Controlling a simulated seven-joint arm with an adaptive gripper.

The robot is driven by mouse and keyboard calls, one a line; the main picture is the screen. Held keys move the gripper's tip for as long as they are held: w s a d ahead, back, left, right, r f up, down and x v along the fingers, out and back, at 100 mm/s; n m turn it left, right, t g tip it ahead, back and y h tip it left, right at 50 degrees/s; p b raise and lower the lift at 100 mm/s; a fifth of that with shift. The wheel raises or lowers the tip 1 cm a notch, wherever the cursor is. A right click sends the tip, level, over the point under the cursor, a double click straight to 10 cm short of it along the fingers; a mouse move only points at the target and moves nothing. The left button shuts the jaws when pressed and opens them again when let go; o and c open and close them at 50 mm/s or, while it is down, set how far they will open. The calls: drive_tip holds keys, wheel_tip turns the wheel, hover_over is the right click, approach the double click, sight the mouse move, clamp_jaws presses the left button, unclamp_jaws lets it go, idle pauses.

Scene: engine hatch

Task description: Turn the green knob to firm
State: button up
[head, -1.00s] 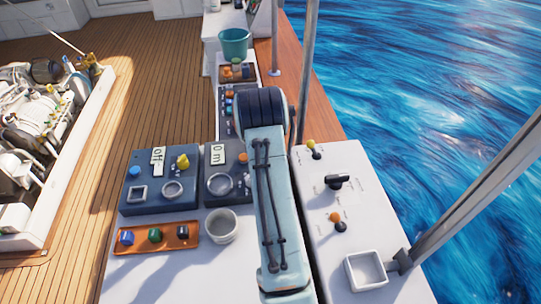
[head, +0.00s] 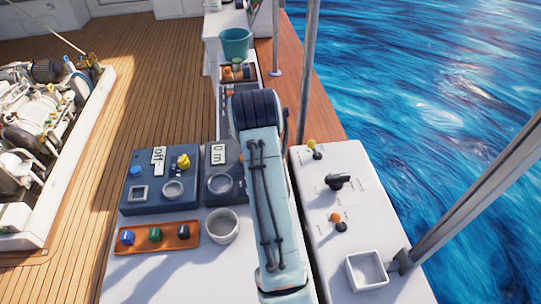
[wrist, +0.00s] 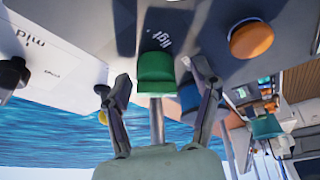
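The green knob (wrist: 155,72) stands out from a grey panel in the middle of the wrist view, beside a partly hidden white label. My gripper (wrist: 160,86) is open, with one dark finger on each side of the knob. A gap shows between the knob and each finger in this view. In the head view, my arm hides the gripper and this knob. Whether the knob's pointer is at firm cannot be read.
An orange knob (wrist: 251,39) is close by on the same panel, and a blue one (wrist: 189,97) shows behind the right finger. In the head view, an orange tray (head: 193,248) holds loose coloured pieces beside a white cup (head: 222,226). Water lies right.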

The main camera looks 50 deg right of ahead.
drive_tip(key=shift+d+r, duration=0.1)
drive_tip(key=shift+s+r, duration=0.1)
drive_tip(key=shift+r, duration=0.2)
drive_tip(key=v, duration=1.1)
drive_tip(key=shift+a, duration=0.3)
drive_tip(key=shift+r, duration=0.1)
